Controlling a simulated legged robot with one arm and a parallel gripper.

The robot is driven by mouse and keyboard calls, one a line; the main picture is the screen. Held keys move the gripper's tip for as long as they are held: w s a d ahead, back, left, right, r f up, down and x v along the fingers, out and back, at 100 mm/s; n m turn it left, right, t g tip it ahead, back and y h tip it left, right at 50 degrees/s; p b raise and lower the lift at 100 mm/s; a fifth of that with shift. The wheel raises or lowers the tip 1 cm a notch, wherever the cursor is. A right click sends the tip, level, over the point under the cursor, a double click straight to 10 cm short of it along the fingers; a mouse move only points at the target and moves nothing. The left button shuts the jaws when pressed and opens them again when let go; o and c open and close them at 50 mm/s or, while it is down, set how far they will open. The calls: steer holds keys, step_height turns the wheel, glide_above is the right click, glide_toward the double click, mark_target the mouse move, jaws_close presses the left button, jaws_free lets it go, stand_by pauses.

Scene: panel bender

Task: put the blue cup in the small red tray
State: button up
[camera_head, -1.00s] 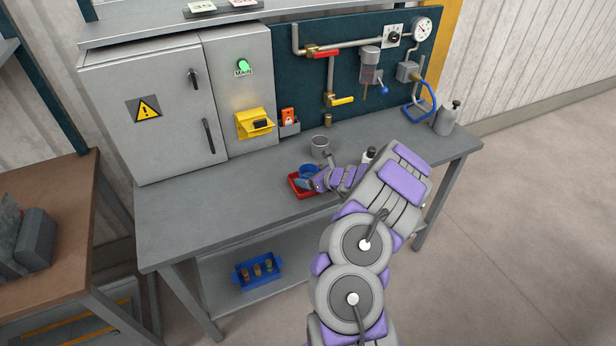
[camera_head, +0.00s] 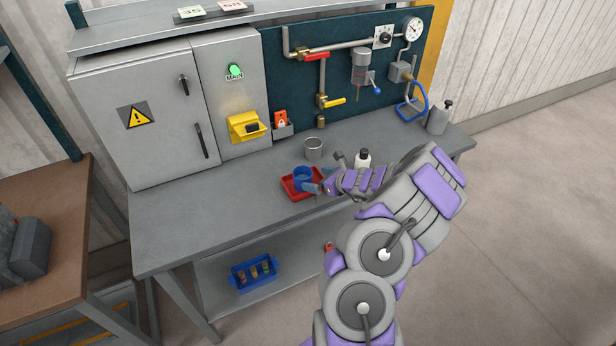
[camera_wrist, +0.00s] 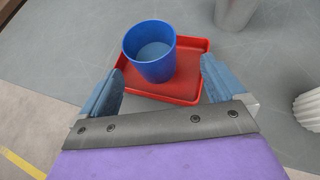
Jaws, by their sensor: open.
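The blue cup (camera_head: 303,174) stands upright inside the small red tray (camera_head: 290,189) on the grey workbench. In the wrist view the blue cup (camera_wrist: 150,52) is on the left part of the red tray (camera_wrist: 190,84), its mouth up and its inside empty. My gripper (camera_head: 312,187) is at the right front of the tray. In the wrist view my gripper (camera_wrist: 160,85) has its two blue-grey fingers spread wide, with nothing held between them. The cup is just beyond the fingertips and looks clear of both.
A grey metal mug (camera_head: 313,148) stands behind the tray and a white bottle with a dark cap (camera_head: 363,159) to its right. A blue bin (camera_head: 254,272) sits on the lower shelf.

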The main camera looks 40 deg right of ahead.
steer(key=v, duration=0.4)
steer(key=shift+a, duration=0.1)
steer(key=w+a+r+n+g+y, duration=0.1)
steer(key=w+a+r+n+y, duration=0.15)
steer(key=a+r+n, duration=0.5)
steer(key=w+a+r+n+g+y, duration=0.1)
steer(key=w+a+r+n+y, duration=0.3)
steer(key=a, duration=0.7)
steer(key=s+a+r+n+g+y, duration=0.15)
steer(key=s+a+r+n, duration=0.25)
steer(key=a, duration=0.5)
steer(key=s+a+r+n+g, duration=0.3)
steer(key=s+a, duration=0.1)
steer(key=a, duration=0.4)
steer(key=s+a+r+n+g+h, duration=0.1)
steer(key=s+a+n+g, duration=0.2)
steer(key=s+a+n, duration=0.3)
steer(key=s+a+r+n+g+h, duration=0.1)
steer(key=s+a+n+g+h, duration=0.15)
steer(key=s, duration=0.65)
steer(key=s+d+n+g+h, duration=0.1)
steer(key=s+d+n+h, duration=0.2)
steer(key=s, duration=0.5)
steer(key=s+d+n+h, duration=0.3)
steer(key=s+n, duration=0.1)
steer(key=s, duration=0.4)
steer(key=shift+s+f+g+p, duration=0.2)
steer(key=shift+f+g+p, duration=0.1)
steer(key=shift+g, duration=0.1)
